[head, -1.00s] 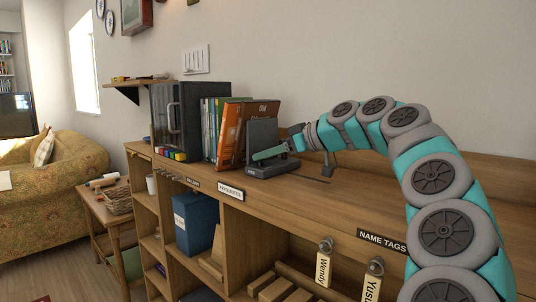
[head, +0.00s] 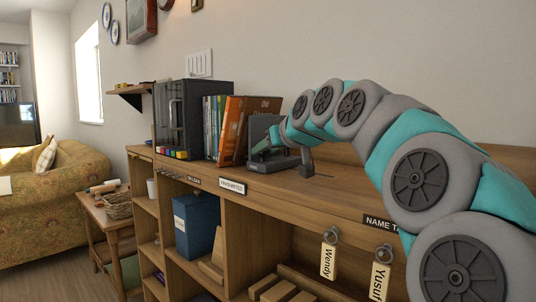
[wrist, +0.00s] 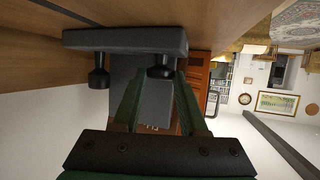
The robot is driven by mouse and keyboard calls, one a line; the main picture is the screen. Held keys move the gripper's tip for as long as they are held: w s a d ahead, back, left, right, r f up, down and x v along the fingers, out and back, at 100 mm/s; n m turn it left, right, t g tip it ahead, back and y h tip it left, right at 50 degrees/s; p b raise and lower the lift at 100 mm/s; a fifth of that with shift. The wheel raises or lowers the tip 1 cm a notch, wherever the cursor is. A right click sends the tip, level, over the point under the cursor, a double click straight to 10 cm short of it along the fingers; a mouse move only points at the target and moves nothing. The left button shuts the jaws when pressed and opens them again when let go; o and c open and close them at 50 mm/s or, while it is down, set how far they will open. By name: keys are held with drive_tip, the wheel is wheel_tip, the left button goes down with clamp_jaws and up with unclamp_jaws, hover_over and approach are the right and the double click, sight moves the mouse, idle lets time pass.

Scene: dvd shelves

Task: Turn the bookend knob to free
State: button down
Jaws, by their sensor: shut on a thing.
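The dark grey bookend (head: 257,128) stands on the shelf top at the right end of a row of upright cases. In the wrist view, which is upside down, its base (wrist: 125,40) is a thick grey bar with two black knobs. One knob (wrist: 162,69) is between the green fingertips of my gripper (wrist: 161,80), which is shut on it. The other knob (wrist: 98,78) is free, to the left of the fingers. In the head view my gripper (head: 270,157) is low at the bookend's front, and my arm partly hides it. The knob's setting cannot be read.
An orange case (head: 240,125) leans beside the bookend. A dark cabinet (head: 185,115) stands farther left. Name tags (head: 329,262) hang on the front, and a wall is close behind.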

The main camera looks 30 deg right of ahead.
drive_tip(key=shift+a+m+h, duration=0.1)
drive_tip(key=shift+m+h, duration=0.4)
drive_tip(key=shift+h, duration=0.1)
drive_tip(key=shift+c, duration=2.3)
unclamp_jaws()
drive_tip(key=v, duration=0.7)
drive_tip(key=shift+s+r+b, duration=0.2)
drive_tip(key=shift+s+b, duration=0.1)
drive_tip(key=shift+b, duration=0.05)
